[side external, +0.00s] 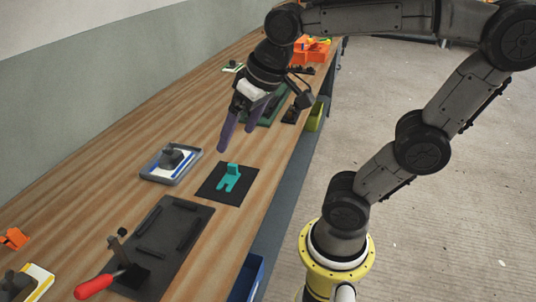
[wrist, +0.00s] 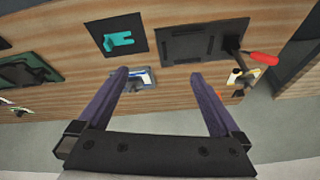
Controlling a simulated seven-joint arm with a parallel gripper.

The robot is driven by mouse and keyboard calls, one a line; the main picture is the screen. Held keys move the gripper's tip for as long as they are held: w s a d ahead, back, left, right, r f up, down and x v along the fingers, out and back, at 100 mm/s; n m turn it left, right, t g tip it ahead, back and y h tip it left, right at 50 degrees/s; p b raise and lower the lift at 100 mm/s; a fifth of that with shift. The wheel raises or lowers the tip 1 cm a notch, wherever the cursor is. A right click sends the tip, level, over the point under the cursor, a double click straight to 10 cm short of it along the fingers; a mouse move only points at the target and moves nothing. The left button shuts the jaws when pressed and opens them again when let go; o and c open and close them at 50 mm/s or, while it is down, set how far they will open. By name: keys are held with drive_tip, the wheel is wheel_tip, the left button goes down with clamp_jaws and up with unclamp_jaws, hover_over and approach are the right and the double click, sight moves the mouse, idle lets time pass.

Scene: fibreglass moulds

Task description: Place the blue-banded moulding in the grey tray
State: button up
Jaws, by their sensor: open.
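The blue-banded moulding (side external: 172,157), a pale plate with a blue band and a dark grey knob, appears to sit inside the grey tray (side external: 160,181) on the bench, left of centre in the side view. In the wrist view, the moulding (wrist: 146,79) is small and partly hidden behind my left-hand finger. My gripper (side external: 236,141) has two purple fingers spread apart with nothing between them. It is above the bench, up and to the right of the tray in the side view, and touches neither. The wrist view also shows my gripper (wrist: 159,74) open.
A teal bracket (side external: 229,179) lies on a black mat. A dark board (side external: 165,240) carries a red-handled tool (side external: 98,284). A yellow-banded moulding (side external: 36,278) is at lower left. A green board (side external: 265,112) is behind my gripper, and orange parts (side external: 312,50) are at the far end.

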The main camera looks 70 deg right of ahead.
drive_tip(key=s+a+f+n, duration=0.1)
drive_tip(key=s+f+n, duration=0.1)
drive_tip(key=s+f, duration=0.2)
drive_tip(key=shift+s+n+t, duration=0.4)
drive_tip(key=shift+s, duration=0.7)
